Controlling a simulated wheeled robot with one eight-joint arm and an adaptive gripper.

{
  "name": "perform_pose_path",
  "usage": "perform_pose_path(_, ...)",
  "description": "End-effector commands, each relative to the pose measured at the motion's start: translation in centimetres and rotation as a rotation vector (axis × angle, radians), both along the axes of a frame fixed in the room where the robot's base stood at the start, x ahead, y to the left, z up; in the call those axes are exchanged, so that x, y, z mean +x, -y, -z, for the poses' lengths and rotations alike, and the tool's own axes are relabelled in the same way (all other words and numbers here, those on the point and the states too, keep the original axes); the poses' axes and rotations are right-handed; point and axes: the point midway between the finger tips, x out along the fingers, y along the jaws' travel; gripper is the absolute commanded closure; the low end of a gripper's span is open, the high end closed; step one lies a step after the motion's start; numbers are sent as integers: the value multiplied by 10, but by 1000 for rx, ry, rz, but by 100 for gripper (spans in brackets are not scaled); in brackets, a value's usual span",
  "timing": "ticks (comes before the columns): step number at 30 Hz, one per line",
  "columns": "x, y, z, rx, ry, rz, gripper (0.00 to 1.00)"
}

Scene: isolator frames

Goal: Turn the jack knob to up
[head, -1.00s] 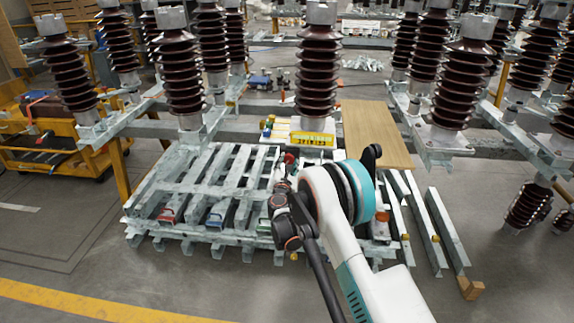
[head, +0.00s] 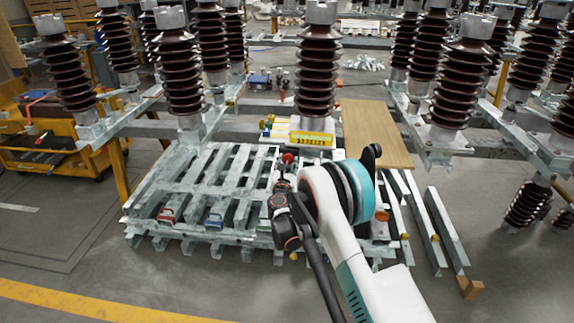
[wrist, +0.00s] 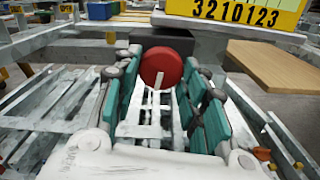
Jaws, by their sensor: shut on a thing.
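The jack knob (wrist: 162,66) is a round red disc with a white mark at its lower edge, in the middle of the wrist view. In the head view it is a small red spot (head: 288,158) above the end of my arm. My gripper (wrist: 167,72) has its teal and grey fingers on either side of the disc, shut on it. The fingertips partly cover the disc's sides. In the head view my gripper (head: 284,178) is small and partly hidden by the wrist.
A yellow number plate (wrist: 245,12) is just behind the knob, at the upper right. A wooden board (head: 375,135) lies to the right. Grey metal slats (head: 200,180) lie below and left. Tall brown insulators (head: 317,65) stand behind. The floor in front is clear.

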Motion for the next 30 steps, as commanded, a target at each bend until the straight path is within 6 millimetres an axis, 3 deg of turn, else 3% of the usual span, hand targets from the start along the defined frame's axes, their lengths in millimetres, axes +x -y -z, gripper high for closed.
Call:
perform_pose_path(2,-1,-1,2,2,-1,0,85)
perform_pose_path(3,-1,-1,2,2,-1,0,54)
perform_pose_path(5,-1,0,2,2,-1,0,41)
perform_pose_path(19,-9,-1,0,2,0,0,41)
perform_pose_path(30,-80,-4,1,2,-1,-2,41)
